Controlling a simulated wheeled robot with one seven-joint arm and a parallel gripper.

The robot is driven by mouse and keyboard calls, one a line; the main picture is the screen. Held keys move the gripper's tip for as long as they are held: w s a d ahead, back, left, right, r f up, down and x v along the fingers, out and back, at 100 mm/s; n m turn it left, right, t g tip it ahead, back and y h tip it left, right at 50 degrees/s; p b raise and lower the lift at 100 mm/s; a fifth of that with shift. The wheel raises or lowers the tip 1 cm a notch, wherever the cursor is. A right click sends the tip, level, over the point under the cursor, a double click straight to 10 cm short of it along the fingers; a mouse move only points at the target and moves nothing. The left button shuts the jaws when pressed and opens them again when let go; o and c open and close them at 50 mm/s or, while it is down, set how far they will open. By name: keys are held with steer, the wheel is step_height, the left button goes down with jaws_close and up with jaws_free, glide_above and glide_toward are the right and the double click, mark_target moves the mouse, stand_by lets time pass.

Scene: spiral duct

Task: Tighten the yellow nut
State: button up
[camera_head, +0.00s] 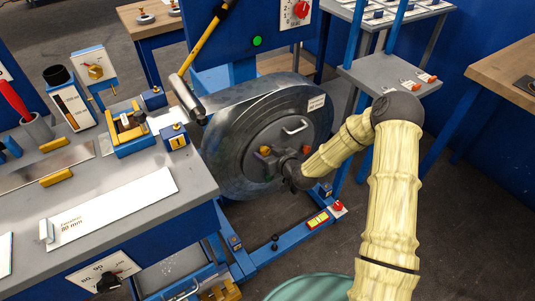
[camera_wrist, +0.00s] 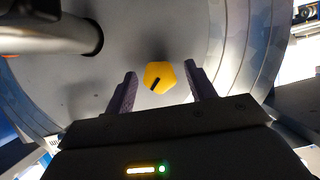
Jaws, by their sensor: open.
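The yellow nut (camera_wrist: 160,76) is hexagonal with a dark line on its face, and sits on the grey hub plate of the drum. In the wrist view it shows between and just beyond the two fingertips of my gripper (camera_wrist: 161,80). The fingers are open, one on each side, and I cannot tell whether they touch it. In the head view a small yellow part (camera_head: 265,150) shows on the hub left of my gripper (camera_head: 290,170), whose fingers are hard to make out there. The metal drum (camera_head: 225,130) stands on a blue frame.
A grey handle (camera_head: 295,126) sticks out of the hub; a dark-ended tube (camera_wrist: 50,30) shows close by at upper left in the wrist view. A grey workbench (camera_head: 120,225) with tools stands left. A blue base frame (camera_head: 275,240) lies below the drum.

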steer(key=c, duration=1)
steer(key=shift+o, duration=0.2)
steer(key=shift+w+d+m, duration=0.1)
steer(key=shift+m, duration=0.2)
steer(key=m+g+y, duration=0.1)
steer(key=m+y, duration=0.1)
steer(key=m, duration=0.1)
steer(key=shift+w+d+f, duration=0.1)
steer(key=shift+d, duration=0.05)
steer(key=m+y+b, duration=0.1)
steer(key=m, duration=0.1)
steer(key=shift+f+m+y, duration=0.15)
steer(key=shift+m+y, duration=0.15)
steer(key=shift+y, duration=0.1)
steer(key=shift+m+y+b, duration=0.4)
steer(key=shift+m+b, duration=0.4)
steer(key=shift+b, duration=0.05)
steer(key=shift+g, duration=0.4)
